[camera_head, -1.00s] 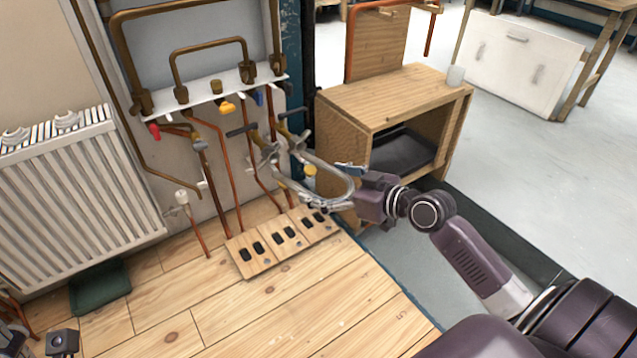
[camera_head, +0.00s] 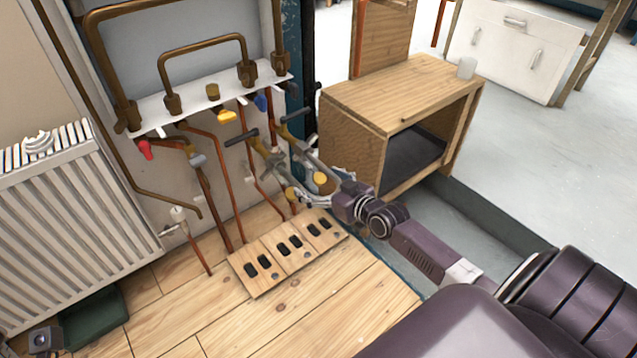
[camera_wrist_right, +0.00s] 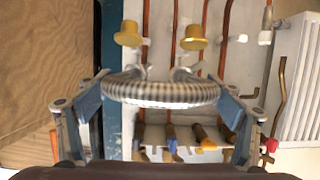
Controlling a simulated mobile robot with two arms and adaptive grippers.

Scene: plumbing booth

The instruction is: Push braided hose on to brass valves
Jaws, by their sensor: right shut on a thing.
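My right gripper (camera_head: 322,192) is shut on the braided hose, in front of the wall pipes at the right end of the valve row. In the right wrist view the grey braided hose (camera_wrist_right: 160,93) curves across between the two fingers, its ends pointing away toward the wall. Two brass knobs (camera_wrist_right: 128,33) (camera_wrist_right: 194,37) show just beyond it. In the head view yellow-brass knobs (camera_head: 292,193) (camera_head: 320,178) sit close to the gripper, which hides most of the hose. Whether the hose ends are seated cannot be told. A grey part, apparently my left gripper (camera_head: 44,340), shows at the lower left edge.
A wooden panel with black slots (camera_head: 285,252) lies on the floor below the pipes. A wooden cabinet (camera_head: 395,95) stands close to the right of my gripper. A white radiator (camera_head: 80,215) and green box (camera_head: 92,315) are at the left.

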